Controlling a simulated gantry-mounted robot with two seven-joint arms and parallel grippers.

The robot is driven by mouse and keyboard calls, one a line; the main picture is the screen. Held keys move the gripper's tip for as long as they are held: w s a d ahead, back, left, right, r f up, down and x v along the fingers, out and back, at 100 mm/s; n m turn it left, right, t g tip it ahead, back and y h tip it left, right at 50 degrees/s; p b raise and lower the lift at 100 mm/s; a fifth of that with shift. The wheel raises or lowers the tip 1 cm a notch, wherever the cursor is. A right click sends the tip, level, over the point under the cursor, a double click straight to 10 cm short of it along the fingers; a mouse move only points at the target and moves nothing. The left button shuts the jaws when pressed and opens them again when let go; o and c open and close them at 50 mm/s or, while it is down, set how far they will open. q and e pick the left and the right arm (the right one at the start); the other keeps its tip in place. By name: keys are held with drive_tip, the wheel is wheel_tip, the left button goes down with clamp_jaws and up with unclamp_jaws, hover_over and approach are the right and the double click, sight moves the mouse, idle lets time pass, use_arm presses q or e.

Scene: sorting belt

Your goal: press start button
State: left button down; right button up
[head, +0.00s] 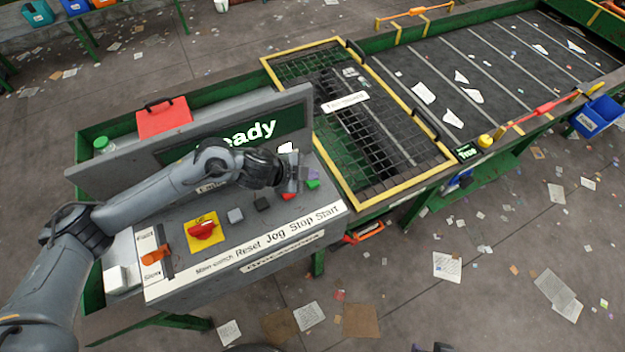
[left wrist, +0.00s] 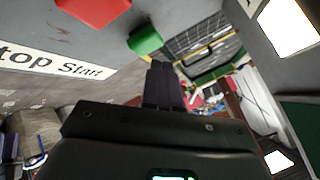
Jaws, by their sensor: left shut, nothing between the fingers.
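The green start button (head: 313,184) sits at the right end of the sloped control panel, above the word Start. It also shows in the left wrist view (left wrist: 146,40), just beyond my fingertips. My left gripper (head: 302,178) is shut and empty, close beside the green button; I cannot tell whether it touches. In the left wrist view its closed fingers (left wrist: 163,85) point toward the button. The red stop button (head: 289,196) lies just left of the green one, partly hidden by the gripper. My right gripper is not in view.
The panel also carries a black button (head: 262,204), a grey button (head: 236,215) and a red main switch (head: 202,230) on yellow. A screen (head: 240,136) reading "eady" stands behind my arm. A yellow-framed mesh guard (head: 404,182) lies to the right.

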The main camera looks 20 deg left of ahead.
use_arm(q)
drive_tip(key=shift+f, duration=0.45)
idle(0.5)
drive_tip(key=shift+f+b, duration=0.35)
drive_tip(key=shift+f, duration=0.2)
idle(0.3)
idle(0.4)
drive_tip(key=shift+r+p, duration=0.55)
drive_tip(key=shift+p, duration=0.05)
drive_tip(key=shift+r+p, duration=0.45)
drive_tip(key=shift+r, duration=0.1)
